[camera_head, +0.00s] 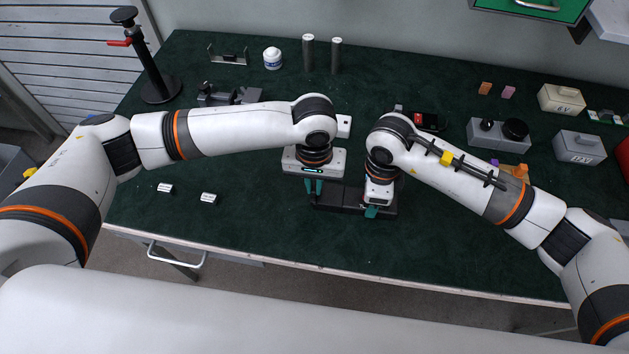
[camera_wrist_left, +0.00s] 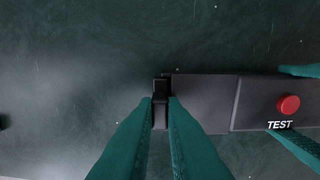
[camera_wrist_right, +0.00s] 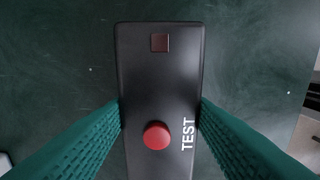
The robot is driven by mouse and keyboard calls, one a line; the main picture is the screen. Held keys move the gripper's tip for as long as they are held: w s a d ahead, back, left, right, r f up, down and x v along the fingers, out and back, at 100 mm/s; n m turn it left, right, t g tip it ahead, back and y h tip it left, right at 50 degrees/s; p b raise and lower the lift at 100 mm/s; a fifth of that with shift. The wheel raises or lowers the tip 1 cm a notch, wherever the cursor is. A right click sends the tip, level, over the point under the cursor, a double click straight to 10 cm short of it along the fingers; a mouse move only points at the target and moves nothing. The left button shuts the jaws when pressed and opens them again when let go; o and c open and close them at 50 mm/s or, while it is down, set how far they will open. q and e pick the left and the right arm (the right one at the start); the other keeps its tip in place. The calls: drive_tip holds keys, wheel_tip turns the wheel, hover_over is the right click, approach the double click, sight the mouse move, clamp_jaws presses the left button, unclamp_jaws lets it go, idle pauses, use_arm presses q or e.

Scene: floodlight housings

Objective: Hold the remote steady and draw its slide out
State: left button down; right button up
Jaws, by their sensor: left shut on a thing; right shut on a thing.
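The remote (camera_head: 350,198) is a long black box lying on the green mat. In the right wrist view its body (camera_wrist_right: 160,85) shows a red button, the word TEST and a small dark red square. My right gripper (camera_wrist_right: 160,106) is shut across the body, one finger on each side near the button. In the left wrist view a small black tab (camera_wrist_left: 160,88) stands at the remote's left end. My left gripper (camera_wrist_left: 161,100) is shut on this tab. A seam crosses the box between tab and button; how far the slide is out I cannot tell. In the head view both grippers (camera_head: 314,188) (camera_head: 372,212) partly cover the remote.
Two small white-and-black blocks (camera_head: 208,198) lie at the left front. A black stand (camera_head: 160,88), a white jar (camera_head: 272,58) and two grey cylinders (camera_head: 308,54) stand behind. Grey boxes (camera_head: 580,148) are at the right. The mat's front strip is clear.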

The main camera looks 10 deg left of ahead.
use_arm(q)
drive_tip(key=a, duration=0.5)
drive_tip(key=c, duration=1.5)
unclamp_jaws()
drive_tip(key=shift+d+r, duration=0.1)
drive_tip(key=shift+r, duration=0.05)
wheel_tip(320, 180, up, 12)
drive_tip(key=shift+f, duration=0.1)
use_arm(e)
drive_tip(key=o, duration=1.1)
